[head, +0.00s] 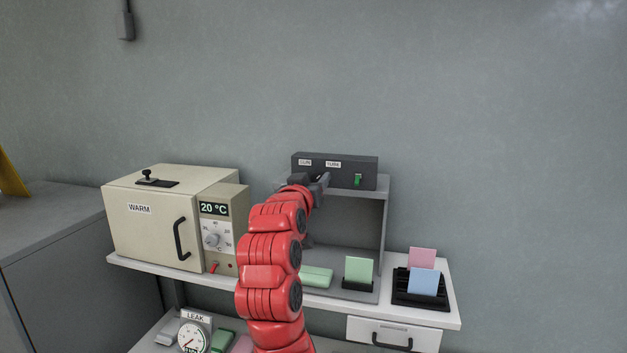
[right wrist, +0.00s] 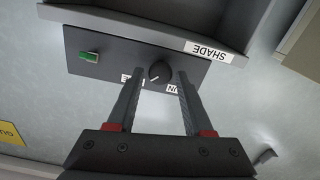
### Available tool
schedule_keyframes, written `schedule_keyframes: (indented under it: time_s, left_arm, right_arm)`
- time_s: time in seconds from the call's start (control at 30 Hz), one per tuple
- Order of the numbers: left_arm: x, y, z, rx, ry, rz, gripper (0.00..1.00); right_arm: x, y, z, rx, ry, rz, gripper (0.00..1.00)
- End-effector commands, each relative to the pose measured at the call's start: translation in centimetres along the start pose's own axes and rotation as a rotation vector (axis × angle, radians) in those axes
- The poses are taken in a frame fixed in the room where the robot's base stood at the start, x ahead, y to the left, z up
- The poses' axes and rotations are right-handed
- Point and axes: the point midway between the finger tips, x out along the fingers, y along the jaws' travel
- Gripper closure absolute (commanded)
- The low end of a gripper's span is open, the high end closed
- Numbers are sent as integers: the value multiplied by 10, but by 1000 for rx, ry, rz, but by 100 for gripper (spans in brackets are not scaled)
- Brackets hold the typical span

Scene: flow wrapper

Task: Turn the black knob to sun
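The black knob (right wrist: 158,73) is a small round knob on the dark control box (right wrist: 110,58), with a faint light mark on its face. In the head view my arm and gripper hide the knob on the box (head: 335,172). My right gripper (right wrist: 161,80) is open, its two fingers on either side of the knob; whether they touch it I cannot tell. The gripper also shows in front of the box in the head view (head: 318,184). My left gripper is out of view.
A green switch (head: 358,180) is on the same box, which stands on a grey shelf unit (head: 362,190). A beige WARM oven (head: 150,220) stands to the left. Green, pink and blue cards (head: 424,280) stand at the right of the bench.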

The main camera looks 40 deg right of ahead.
Motion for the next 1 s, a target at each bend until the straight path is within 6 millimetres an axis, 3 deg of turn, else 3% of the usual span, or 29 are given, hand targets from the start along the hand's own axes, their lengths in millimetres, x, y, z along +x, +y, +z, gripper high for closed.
schedule_keyframes:
  time_s: [0.03, 0.27, 0.67, 1.0]
  left_arm:
    - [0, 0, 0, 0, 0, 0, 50]
    - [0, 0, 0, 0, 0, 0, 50]
    - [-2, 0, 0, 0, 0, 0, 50]
    - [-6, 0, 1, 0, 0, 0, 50]
  right_arm:
    - [0, 0, 0, 0, 0, 0, 59]
    - [0, 0, 0, 0, 0, 0, 100]
    - [0, 0, 0, -35, 0, 0, 100]
    - [0, -2, 0, -254, 0, 1, 100]
